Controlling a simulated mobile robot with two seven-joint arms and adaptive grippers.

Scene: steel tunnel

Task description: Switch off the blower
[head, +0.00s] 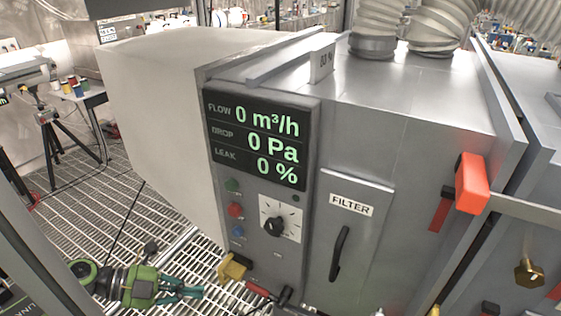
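The blower seems to be the grey steel unit (400,130); no label names it. Its dark display (256,140) reads FLOW 0 m³/h, DROP 0 Pa and LEAK 0 %. Below it are green (232,186), red (235,210) and blue (238,231) buttons in a column. A black dial knob (274,226) sits on a white scale plate to their right. My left gripper (190,291), green with teal fingers, is low at the left, apart from the panel and below the buttons. Its finger gap is unclear. My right gripper is not in view.
A yellow part (233,268) sticks out at the panel's lower left, near my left gripper. The FILTER door (345,240) has a black handle. A red latch (471,184) projects at the right. Ribbed ducts (378,25) rise on top. Grated floor (85,205) lies at the left.

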